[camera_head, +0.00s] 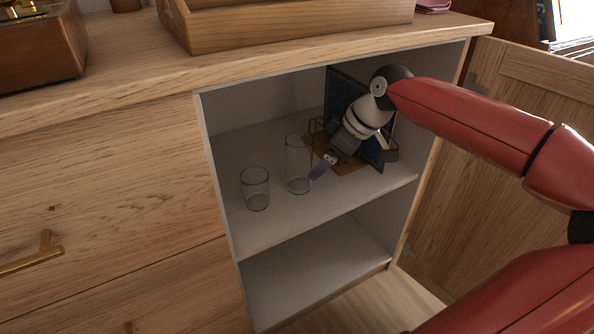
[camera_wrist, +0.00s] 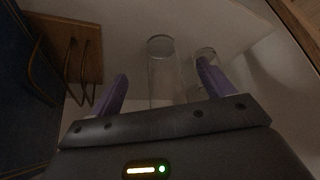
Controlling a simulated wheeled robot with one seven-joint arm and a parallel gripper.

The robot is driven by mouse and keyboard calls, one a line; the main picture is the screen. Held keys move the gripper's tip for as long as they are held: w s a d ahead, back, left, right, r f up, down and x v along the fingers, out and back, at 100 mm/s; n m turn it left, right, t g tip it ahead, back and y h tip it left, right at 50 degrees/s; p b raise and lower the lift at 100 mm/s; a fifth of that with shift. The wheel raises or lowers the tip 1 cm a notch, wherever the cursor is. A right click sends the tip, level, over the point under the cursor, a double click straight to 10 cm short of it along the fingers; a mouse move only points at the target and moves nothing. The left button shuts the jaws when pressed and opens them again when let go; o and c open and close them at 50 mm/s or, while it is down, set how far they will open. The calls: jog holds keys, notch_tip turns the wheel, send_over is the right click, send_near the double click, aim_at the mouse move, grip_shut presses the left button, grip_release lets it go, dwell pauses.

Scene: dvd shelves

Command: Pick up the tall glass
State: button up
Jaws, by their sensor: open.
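The tall glass (camera_head: 299,165) is clear and stands upright on the upper shelf inside the open cabinet. My gripper (camera_head: 318,170) is just to its right, reaching in from the right with its purple fingers near the glass. In the wrist view the tall glass (camera_wrist: 162,75) shows between the two spread fingers of my gripper (camera_wrist: 162,85), with nothing held.
A wooden stand with wire loops (camera_wrist: 75,60) and dark blue panels (camera_head: 345,90) is close behind and right of my gripper. The cabinet door (camera_head: 500,130) stands open at the right. The shelf's front (camera_head: 310,222) is clear.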

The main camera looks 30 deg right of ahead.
aim_at(299, 152)
jog(key=w+a, duration=0.2)
jog(key=w, duration=0.1)
jog(key=w+a, duration=0.2)
jog(key=shift+w+f+b, duration=0.15)
jog(key=shift+f+b, duration=0.25)
jog(key=shift+w+f, duration=0.1)
jog(key=shift+c, duration=0.4)
jog(key=c, duration=1.5)
